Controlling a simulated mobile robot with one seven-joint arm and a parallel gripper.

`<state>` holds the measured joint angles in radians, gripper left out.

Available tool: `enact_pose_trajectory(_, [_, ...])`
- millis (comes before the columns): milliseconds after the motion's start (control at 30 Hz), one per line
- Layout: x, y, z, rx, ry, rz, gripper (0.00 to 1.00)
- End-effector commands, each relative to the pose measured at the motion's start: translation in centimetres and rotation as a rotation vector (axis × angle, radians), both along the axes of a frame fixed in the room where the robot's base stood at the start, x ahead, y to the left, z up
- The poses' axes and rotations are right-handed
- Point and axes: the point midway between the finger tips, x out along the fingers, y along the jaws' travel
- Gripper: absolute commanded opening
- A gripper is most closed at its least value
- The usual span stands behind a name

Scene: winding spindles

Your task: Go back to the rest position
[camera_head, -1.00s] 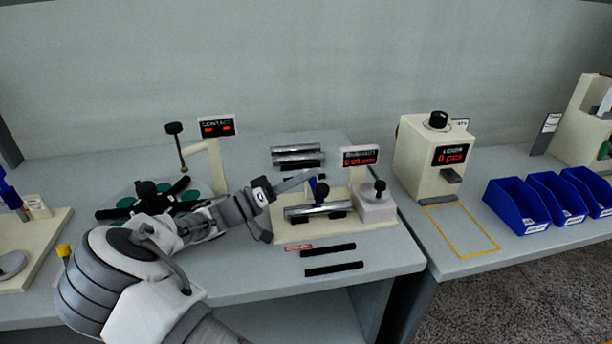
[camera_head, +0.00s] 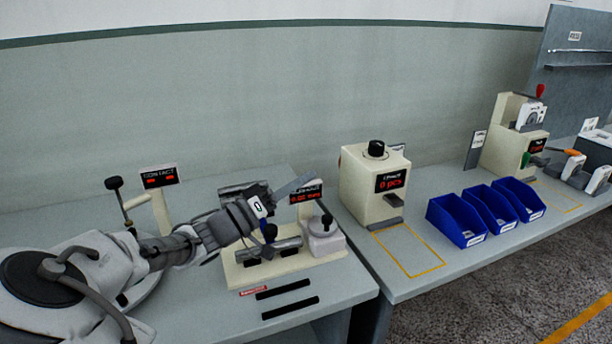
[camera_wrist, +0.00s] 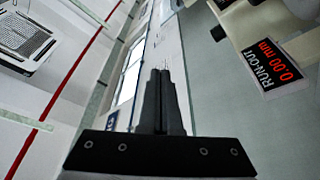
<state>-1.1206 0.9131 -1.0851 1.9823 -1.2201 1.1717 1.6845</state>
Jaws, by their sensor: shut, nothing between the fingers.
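My arm reaches from the lower left over the bench in the head view. My gripper (camera_head: 304,182) is raised above the run-out fixture (camera_head: 240,274), pointing right and somewhat up. In the wrist view its two dark fingers (camera_wrist: 160,74) lie together, with nothing seen between them. The run-out readout (camera_wrist: 276,66) stands close to the right there and shows 0.00 mm. A metal spindle (camera_head: 286,244) lies across the fixture, partly hidden by my wrist.
A contact display (camera_head: 160,177) stands at the left. A cream counter box (camera_head: 362,190) reading 0 pcs stands right of the fixture, with blue bins (camera_head: 457,222) beyond. Two dark strips (camera_head: 290,307) lie at the bench front. The yellow-outlined area (camera_head: 408,252) is empty.

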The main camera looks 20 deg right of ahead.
Motion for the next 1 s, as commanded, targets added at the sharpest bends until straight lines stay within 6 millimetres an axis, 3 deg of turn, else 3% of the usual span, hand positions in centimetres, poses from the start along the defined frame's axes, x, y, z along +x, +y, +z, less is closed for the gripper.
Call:
enact_pose_trajectory(700, [-0.7, -1.3, 0.2, 0.026, 0.014, -0.017, 0.00])
enact_pose_trajectory(867, [-3.1, -4.3, -1.7, 0.187, 0.106, -0.117, 0.00])
enact_pose_trajectory(1000, [-6.4, -6.6, -4.4, 0.418, 0.230, -0.212, 0.00])
